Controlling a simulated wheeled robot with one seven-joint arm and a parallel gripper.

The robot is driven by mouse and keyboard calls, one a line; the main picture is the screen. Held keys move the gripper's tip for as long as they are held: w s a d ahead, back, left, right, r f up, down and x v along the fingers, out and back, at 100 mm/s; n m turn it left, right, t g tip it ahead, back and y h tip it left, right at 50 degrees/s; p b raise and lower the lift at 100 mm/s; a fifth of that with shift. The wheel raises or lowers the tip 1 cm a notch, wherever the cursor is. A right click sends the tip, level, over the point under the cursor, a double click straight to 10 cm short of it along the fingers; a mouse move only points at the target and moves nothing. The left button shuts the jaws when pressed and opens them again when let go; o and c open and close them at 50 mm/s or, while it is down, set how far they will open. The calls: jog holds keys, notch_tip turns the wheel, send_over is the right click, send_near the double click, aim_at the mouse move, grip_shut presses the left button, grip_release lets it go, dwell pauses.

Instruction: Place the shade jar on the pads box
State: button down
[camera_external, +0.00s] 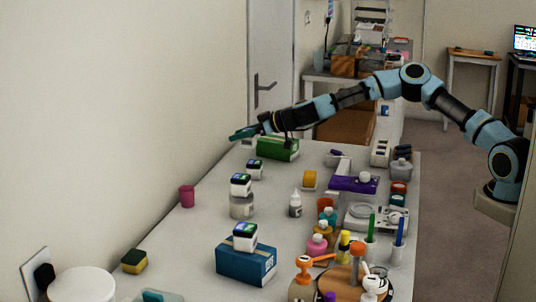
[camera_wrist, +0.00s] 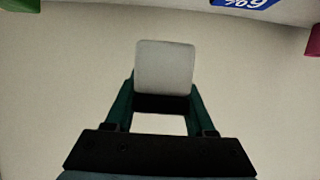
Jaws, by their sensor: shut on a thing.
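My gripper (camera_wrist: 160,95) is shut on a pale, rounded block-like thing (camera_wrist: 164,65), which could be the shade jar; its label is not in view. In the external view my gripper (camera_external: 240,133) reaches over the far left end of the table, beside a green box (camera_external: 278,149). The held thing is hard to make out there. A blue box (camera_external: 246,263) with a white label stands at the near end, with a dark-topped white jar (camera_external: 245,243) on it. I cannot tell which box is the pads box.
Similar jars stand at the far left (camera_external: 254,174) and on a grey jar (camera_external: 242,206). A pink cup (camera_external: 187,196) is at the left edge. Bottles, pens and a purple holder (camera_external: 345,184) crowd the right. The table between the pink cup and the blue box is clear.

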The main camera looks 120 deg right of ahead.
jog(key=s+d+r+m+g+h+p, duration=0.1)
jog(key=s+d+r+m+g+h, duration=0.25)
jog(key=s+d+m+g, duration=0.35)
notch_tip(320, 180, up, 4)
jog(key=m+g+p, duration=0.1)
jog(key=m+g, duration=0.1)
send_over(274, 137)
jog(key=f, duration=0.5)
jog(key=shift+s+d, duration=0.1)
jog(key=shift+d, duration=0.1)
jog(key=shift+h, duration=0.25)
jog(key=shift+f+p, duration=0.35)
jog(key=shift+f, duration=2)
jog(key=shift+f, duration=0.1)
jog(key=shift+c, duration=1.2)
grip_release()
